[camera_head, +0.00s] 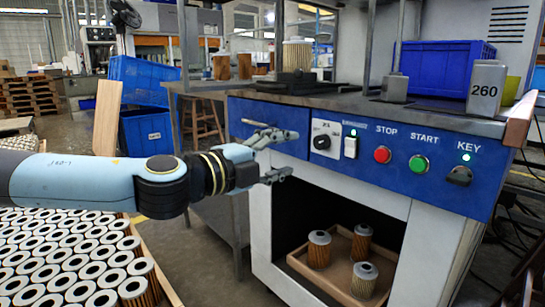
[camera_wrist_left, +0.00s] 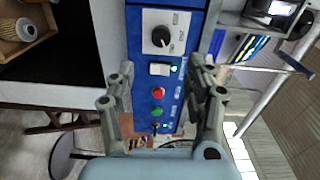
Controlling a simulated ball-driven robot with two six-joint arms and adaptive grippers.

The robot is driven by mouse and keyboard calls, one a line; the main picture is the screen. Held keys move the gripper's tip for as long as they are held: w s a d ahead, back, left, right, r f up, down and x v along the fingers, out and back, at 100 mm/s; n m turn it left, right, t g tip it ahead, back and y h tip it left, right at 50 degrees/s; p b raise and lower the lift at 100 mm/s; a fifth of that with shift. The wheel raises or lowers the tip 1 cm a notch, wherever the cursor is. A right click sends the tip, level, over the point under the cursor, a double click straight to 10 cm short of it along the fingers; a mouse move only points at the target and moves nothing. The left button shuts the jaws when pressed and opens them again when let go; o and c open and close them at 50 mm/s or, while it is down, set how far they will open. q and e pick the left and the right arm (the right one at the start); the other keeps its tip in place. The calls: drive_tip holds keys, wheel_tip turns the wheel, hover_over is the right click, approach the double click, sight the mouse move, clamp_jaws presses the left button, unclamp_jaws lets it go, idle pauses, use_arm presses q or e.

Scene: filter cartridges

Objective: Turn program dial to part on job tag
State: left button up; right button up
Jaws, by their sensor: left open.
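The program dial (camera_head: 321,142) is a black knob on a white plate at the left of the blue control panel (camera_head: 400,180). Its scale marks are too small to read surely. The dial also shows in the left wrist view (camera_wrist_left: 160,37), beyond the fingertips. The job tag (camera_head: 485,88) is a grey block reading 260, standing on the machine top at the right. My left gripper (camera_head: 289,154) is open and empty, just left of the dial, its fingers pointing at the panel. It appears apart from the dial. My right gripper is not in view.
Right of the dial are a white rocker switch (camera_head: 351,145), a red STOP button (camera_head: 383,154), a green START button (camera_head: 418,163) and a key switch (camera_head: 459,176). A tray (camera_head: 337,285) with filter cartridges sits in the bay below. Many cartridges (camera_head: 60,260) fill the lower left.

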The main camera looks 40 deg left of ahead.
use_arm(q)
drive_tip(key=shift+s, duration=1)
drive_tip(key=shift+a, duration=0.1)
